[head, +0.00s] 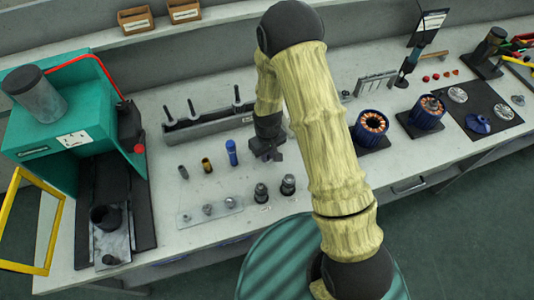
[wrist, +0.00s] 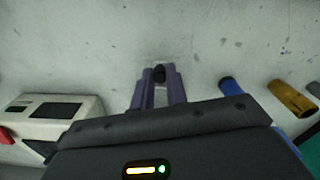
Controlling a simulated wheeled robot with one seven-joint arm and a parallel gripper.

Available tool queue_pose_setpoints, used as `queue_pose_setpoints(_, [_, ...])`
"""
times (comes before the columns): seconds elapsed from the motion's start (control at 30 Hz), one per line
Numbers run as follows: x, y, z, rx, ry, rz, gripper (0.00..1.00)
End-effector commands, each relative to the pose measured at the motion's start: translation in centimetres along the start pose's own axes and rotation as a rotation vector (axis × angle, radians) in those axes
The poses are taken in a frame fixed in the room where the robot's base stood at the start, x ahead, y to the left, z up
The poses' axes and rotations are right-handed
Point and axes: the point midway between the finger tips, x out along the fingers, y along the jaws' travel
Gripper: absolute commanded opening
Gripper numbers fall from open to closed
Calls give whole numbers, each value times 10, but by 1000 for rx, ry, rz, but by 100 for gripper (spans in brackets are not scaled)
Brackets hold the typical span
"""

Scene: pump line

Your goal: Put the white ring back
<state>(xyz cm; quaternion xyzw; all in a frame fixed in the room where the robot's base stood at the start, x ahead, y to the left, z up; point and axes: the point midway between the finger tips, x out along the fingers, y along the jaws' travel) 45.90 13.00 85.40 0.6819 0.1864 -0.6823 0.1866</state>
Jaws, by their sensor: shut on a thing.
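My gripper (head: 267,150) is low over the bench, just right of the blue cylinder (head: 232,153). In the wrist view its purple fingers (wrist: 159,88) are closed on a small pale piece with a dark round middle (wrist: 158,73), which looks like the white ring. The fingers hide most of it, so its full outline does not show. I cannot make the ring out in the head view. No empty place for it can be told for certain in either view.
Brass (head: 206,165) and grey (head: 183,172) cylinders stand left of the blue one. Behind is a grey trough (head: 208,124) with upright pins. Dark fittings (head: 288,184) stand in front. A white device (wrist: 50,118) lies left in the wrist view. Wound motor stators (head: 371,128) stand right of my arm.

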Motion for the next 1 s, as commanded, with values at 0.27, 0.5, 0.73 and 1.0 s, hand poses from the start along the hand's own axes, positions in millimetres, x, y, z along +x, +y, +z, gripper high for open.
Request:
queue_pose_setpoints(0.27, [2, 0, 0, 0, 0, 0, 0])
queue_pose_setpoints(0.5, [8, 0, 0, 0, 0, 0, 0])
queue_pose_setpoints(0.73, [11, 0, 0, 0, 1, 0, 0])
queue_pose_setpoints(1.0, [11, 0, 0, 0, 0, 0, 40])
